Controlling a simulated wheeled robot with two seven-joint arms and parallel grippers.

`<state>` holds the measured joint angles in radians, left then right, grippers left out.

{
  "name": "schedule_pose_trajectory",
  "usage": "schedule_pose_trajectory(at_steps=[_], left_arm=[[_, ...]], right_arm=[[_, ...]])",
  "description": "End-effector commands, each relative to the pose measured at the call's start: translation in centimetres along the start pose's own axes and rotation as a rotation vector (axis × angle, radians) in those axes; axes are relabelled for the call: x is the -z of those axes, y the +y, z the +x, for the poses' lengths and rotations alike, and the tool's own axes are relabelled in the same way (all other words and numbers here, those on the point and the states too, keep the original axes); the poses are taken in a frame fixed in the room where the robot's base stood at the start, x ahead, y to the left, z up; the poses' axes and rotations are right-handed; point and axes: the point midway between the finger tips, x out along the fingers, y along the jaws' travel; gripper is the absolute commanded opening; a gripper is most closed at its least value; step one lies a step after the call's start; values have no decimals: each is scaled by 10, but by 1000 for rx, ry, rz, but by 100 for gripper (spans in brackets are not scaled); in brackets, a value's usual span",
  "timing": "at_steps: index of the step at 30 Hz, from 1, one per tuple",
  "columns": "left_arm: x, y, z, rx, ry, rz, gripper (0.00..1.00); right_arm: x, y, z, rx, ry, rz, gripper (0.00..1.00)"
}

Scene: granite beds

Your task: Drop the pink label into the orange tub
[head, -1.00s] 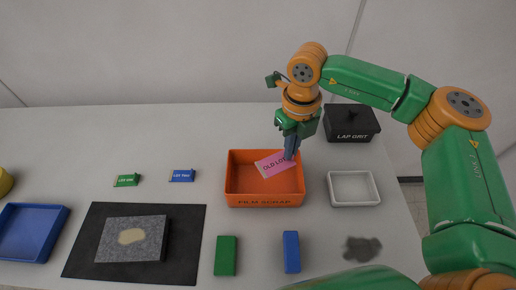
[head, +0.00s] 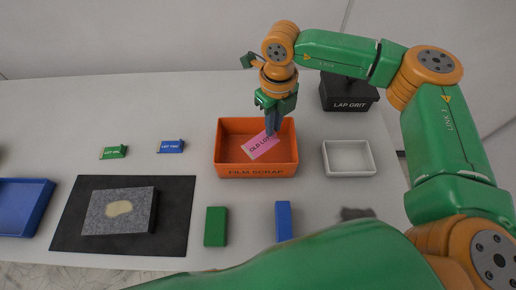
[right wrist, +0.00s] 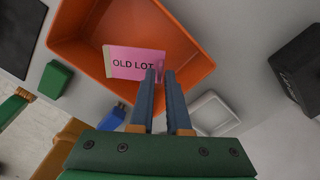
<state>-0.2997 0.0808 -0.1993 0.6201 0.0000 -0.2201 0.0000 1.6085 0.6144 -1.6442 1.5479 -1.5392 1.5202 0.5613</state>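The pink label (head: 261,146), marked OLD LOT, is inside the outline of the orange tub (head: 257,171), whose front reads FILM SCRAP. My right gripper (head: 273,130) points down over the tub's right half. In the right wrist view, the label (right wrist: 127,64) lies across the tub's opening. Its raised pink end sits between the two fingertips (right wrist: 160,74), which are close on it. Whether the label touches the tub floor (right wrist: 190,62) I cannot tell. My left gripper is not in view.
A white tray (head: 326,160) stands right of the tub, with a black LAP GRIT box (head: 348,104) behind it. Green (head: 215,226) and blue (head: 283,220) blocks lie in front. Green (head: 113,153) and blue (head: 171,147) labels, a granite slab on a black mat (head: 68,232) and a blue tray (head: 45,205) are left.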

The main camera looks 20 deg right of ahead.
Motion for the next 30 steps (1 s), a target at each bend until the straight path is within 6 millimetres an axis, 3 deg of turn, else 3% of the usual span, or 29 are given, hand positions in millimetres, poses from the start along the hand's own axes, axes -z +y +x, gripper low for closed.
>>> schedule_pose_trajectory(at_steps=[1, 2, 11, 21, 30], left_arm=[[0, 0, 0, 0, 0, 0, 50], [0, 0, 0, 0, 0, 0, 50], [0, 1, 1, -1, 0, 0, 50], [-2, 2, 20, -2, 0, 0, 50], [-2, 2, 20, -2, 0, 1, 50]], right_arm=[[0, 0, 0, 0, 0, 0, 31], [0, 0, 0, 0, 0, 0, 39], [0, 0, -1, 0, -1, 0, 39], [-1, 0, -62, 0, -3, 2, 39], [0, 0, -71, -1, 1, 0, 39]])
